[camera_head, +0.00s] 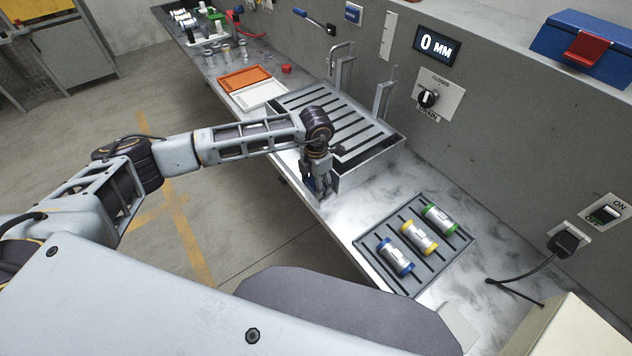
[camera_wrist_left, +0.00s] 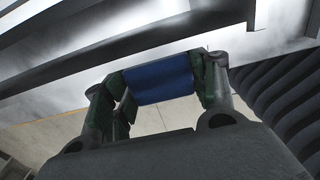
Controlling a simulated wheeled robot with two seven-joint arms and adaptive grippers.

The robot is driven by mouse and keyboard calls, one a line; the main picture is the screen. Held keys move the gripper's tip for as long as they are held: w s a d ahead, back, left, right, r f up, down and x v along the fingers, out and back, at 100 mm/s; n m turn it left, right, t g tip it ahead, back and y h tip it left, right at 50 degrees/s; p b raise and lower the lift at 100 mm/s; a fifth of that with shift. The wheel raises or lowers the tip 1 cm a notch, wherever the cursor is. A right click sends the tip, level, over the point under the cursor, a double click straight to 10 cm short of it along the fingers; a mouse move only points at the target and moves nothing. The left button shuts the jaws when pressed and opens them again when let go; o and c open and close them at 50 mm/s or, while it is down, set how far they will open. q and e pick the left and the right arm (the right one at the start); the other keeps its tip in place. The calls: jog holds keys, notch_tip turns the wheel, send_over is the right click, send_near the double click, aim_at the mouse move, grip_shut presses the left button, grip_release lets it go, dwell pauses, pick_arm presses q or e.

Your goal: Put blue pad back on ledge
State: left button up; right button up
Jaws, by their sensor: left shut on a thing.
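My left gripper (camera_head: 319,186) is shut on the blue pad (camera_wrist_left: 160,82), which spans between its two fingers in the left wrist view. In the head view only a small blue bit of the pad (camera_head: 311,184) shows between the dark fingers. The gripper points down at the front edge of the metal bench (camera_head: 335,212), by the near corner of the slatted basin (camera_head: 385,160). I cannot tell whether the pad touches the bench. I cannot tell which surface is the ledge. My right gripper is not in view.
A grey ribbed mat (camera_head: 450,255) with blue, yellow and green-ended cylinders lies to the right. An orange tray (camera_head: 244,78) and a white tray (camera_head: 258,95) lie beyond the basin. A black plug (camera_head: 566,242) with a cable is at the right. Bare bench lies between basin and mat.

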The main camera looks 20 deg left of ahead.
pick_arm(q)
jog(key=o, duration=1)
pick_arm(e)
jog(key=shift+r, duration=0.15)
pick_arm(q)
jog(key=shift+r+p, duration=0.1)
jog(key=shift+p, duration=0.3)
jog(key=shift+d+r+b, duration=0.15)
jog(key=shift+r+b, duration=0.5)
jog(key=shift+r, duration=2.8)
jog(key=shift+d+r+b, duration=0.1)
jog(key=shift+r+b, duration=0.5)
jog(key=shift+r, duration=2.8)
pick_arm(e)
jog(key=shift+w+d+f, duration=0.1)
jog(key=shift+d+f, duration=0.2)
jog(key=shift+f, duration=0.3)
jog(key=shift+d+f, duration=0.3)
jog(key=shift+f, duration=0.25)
